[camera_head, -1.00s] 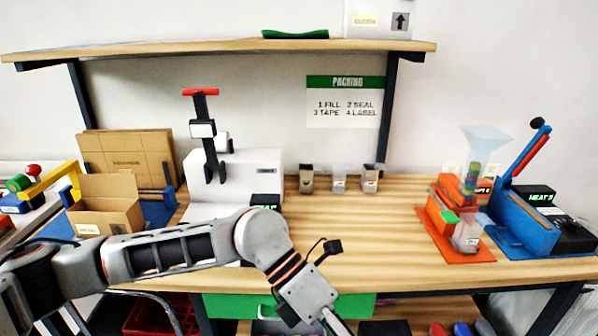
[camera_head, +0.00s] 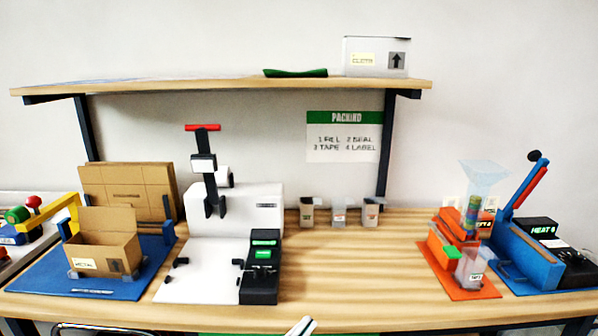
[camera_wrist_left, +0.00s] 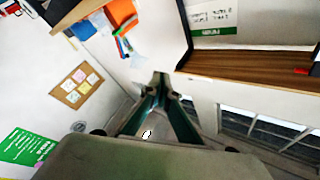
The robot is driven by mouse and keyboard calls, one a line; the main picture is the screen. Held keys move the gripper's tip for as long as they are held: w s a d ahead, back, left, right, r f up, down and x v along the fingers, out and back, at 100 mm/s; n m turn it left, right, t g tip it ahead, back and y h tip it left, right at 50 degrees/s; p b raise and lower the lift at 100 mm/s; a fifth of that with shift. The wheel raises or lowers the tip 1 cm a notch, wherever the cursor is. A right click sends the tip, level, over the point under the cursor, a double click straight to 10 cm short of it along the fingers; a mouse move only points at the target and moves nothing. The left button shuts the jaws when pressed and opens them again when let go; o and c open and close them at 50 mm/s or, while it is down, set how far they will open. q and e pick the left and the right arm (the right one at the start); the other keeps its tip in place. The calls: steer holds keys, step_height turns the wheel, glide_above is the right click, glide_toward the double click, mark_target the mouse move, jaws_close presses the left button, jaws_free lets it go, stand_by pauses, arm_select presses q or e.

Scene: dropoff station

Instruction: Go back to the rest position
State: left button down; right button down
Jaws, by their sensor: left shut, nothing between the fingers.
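My left gripper (camera_head: 302,325) shows only as a tip at the bottom edge of the head view, in front of the table's front edge. In the left wrist view its two fingers (camera_wrist_left: 160,82) come together at the tips, shut and empty. The rest of the left arm is out of the head view. My right gripper is in no view.
The wooden table (camera_head: 360,265) carries a white press (camera_head: 235,205), an open cardboard box (camera_head: 103,245) on a blue mat, several small containers, and an orange dispenser (camera_head: 450,250) beside a blue sealer (camera_head: 525,245). A shelf (camera_head: 230,85) spans above. The table's middle is clear.

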arm_select(q)
steer(key=s+a+f+n+y, duration=0.3)
steer(key=a+f+n+y, duration=0.55)
steer(key=f, duration=0.75)
steer(key=s+a+f+n+g+y, duration=0.2)
steer(key=s+a+f+g, duration=0.3)
steer(key=s+a+f, duration=0.7)
step_height(320, 180, down, 2)
steer(key=shift+s+a+f+y, duration=0.15)
steer(key=shift+s+a+y, duration=0.05)
steer(key=shift+y, duration=0.15)
